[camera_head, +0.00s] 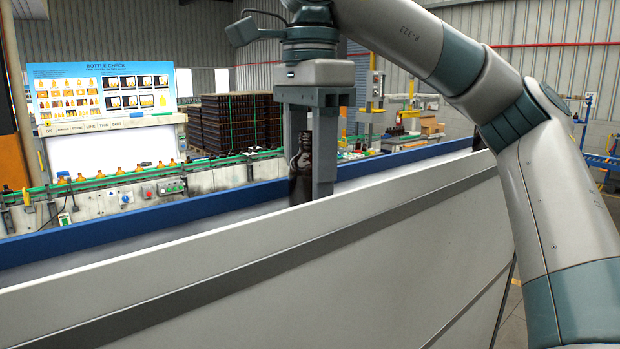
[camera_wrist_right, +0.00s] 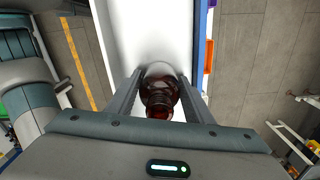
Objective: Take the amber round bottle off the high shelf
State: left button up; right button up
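The amber round bottle (camera_head: 300,178) is dark brown and stands upright at the high shelf (camera_head: 260,235), its foot hidden behind the shelf's white front wall. My right gripper (camera_head: 312,185) comes down over it from above. In the right wrist view the bottle (camera_wrist_right: 160,88) sits between the two fingers of my right gripper (camera_wrist_right: 161,85), its body filling the gap with no clear space on either side. The gripper looks shut on it. I cannot tell whether the bottle's foot touches the shelf. My left gripper is not in view.
The white front wall and a blue back rail (camera_head: 150,213) run along the shelf. The shelf surface left of the bottle looks clear. Behind are a conveyor with small amber bottles (camera_head: 100,174), a bottle check board (camera_head: 105,90) and stacked dark crates (camera_head: 235,122).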

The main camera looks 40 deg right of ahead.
aim_at(310, 131)
jog(key=c, duration=0.6)
jog(key=shift+o, duration=0.2)
jog(key=shift+r, duration=0.25)
jog(key=shift+r, duration=0.85)
notch_tip(310, 131, up, 2)
jog(key=shift+r, duration=0.1)
jog(key=w+a+r, duration=0.6)
jog(key=a, duration=0.3)
jog(key=shift+w+a+r+b, duration=0.25)
jog(key=shift+a+r+b, duration=0.05)
jog(key=shift+a+r, duration=0.1)
